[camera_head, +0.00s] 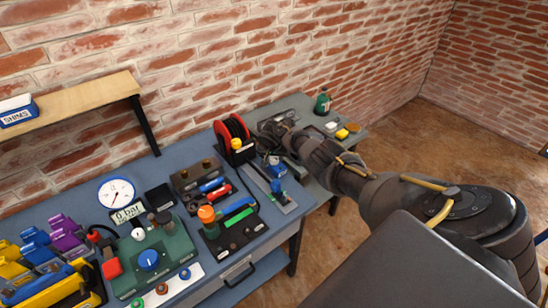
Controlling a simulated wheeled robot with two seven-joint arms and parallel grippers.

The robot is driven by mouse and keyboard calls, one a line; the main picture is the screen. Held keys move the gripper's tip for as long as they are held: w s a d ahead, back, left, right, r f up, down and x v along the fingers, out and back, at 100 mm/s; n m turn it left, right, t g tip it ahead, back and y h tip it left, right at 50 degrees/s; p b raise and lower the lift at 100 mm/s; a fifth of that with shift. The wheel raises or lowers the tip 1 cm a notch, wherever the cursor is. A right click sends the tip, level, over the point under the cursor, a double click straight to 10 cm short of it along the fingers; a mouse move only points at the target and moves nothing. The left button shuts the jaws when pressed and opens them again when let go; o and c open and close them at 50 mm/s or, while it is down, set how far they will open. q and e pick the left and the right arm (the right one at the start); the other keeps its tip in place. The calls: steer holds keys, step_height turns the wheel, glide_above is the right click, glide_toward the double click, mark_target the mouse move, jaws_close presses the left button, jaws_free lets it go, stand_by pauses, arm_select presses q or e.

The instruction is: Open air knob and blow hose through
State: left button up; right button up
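A green panel (170,262) at the lower left of the bench carries a blue round knob (148,260), a white knob and an upright dark fitting. Behind it stand a white dial gauge (116,193) and a small display (128,213) that reads 0 bar. A reel of red and black hose (232,132) with a yellow part on its front stands mid-bench near the wall. I cannot tell which knob is the air knob. My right gripper (272,126) is over the bench just right of the reel; its fingers are too small and dark to read. My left gripper is not in view.
A dark block with brass knobs (194,176) and an orange-topped fitting (207,214) stand mid-bench. A blue vise-like tool (276,170) sits below my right gripper. A green bottle (323,102) is at the far end. A wooden shelf (80,105) overhangs the left.

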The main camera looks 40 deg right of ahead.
steer(key=c, duration=0.6)
